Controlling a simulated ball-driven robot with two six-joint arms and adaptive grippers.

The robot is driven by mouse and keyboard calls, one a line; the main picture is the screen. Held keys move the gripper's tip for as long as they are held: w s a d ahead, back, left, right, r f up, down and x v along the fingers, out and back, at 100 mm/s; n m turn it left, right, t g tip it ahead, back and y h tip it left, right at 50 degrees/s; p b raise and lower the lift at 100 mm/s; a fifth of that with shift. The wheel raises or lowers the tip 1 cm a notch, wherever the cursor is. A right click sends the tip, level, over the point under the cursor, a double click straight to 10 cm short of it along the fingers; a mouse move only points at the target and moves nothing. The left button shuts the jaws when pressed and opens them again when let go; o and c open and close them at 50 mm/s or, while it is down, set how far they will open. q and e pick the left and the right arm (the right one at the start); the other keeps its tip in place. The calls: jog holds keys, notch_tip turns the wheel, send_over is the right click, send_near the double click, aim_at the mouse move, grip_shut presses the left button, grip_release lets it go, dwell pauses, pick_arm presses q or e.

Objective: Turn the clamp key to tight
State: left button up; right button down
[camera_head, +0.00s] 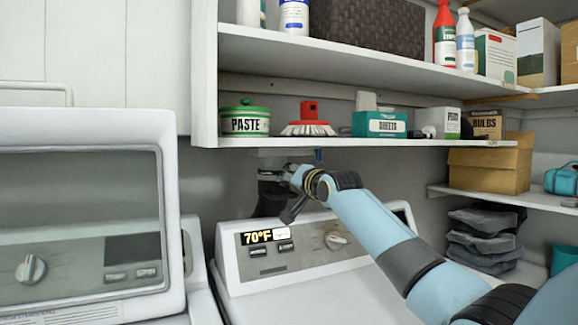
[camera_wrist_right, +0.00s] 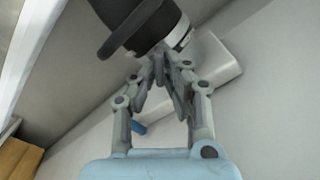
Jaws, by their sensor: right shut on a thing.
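A black cylindrical fixture (camera_head: 268,192) hangs below the lower shelf, above the back of the right-hand machine. In the right wrist view the black body (camera_wrist_right: 135,18) has a flat dark tab and a pale metal collar (camera_wrist_right: 182,38). My right gripper (camera_head: 289,176) reaches it from the right. In the wrist view the fingertips (camera_wrist_right: 166,72) are closed together just under the collar. They grip a small part there, apparently the clamp key, which is mostly hidden between them. Its angle cannot be told. My left gripper is not in view.
The lower shelf (camera_head: 290,143) runs just above my right gripper and holds a paste tub (camera_head: 245,121), a red brush (camera_head: 308,120) and boxes. A small blue item (camera_head: 318,155) hangs near my wrist. The white machine (camera_head: 300,262) lies below.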

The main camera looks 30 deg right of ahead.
jog(key=shift+d+f+m+p, duration=0.15)
jog(key=shift+m+p, duration=2)
jog(key=shift+m, duration=0.25)
jog(key=shift+d+f+m+p, duration=0.1)
jog(key=shift+f+m+p, duration=0.05)
jog(key=shift+m+p, duration=2.1)
jog(key=shift+m, duration=0.25)
jog(key=shift+f, duration=0.1)
jog(key=c, duration=1.4)
grip_release()
jog(key=shift+s, duration=0.15)
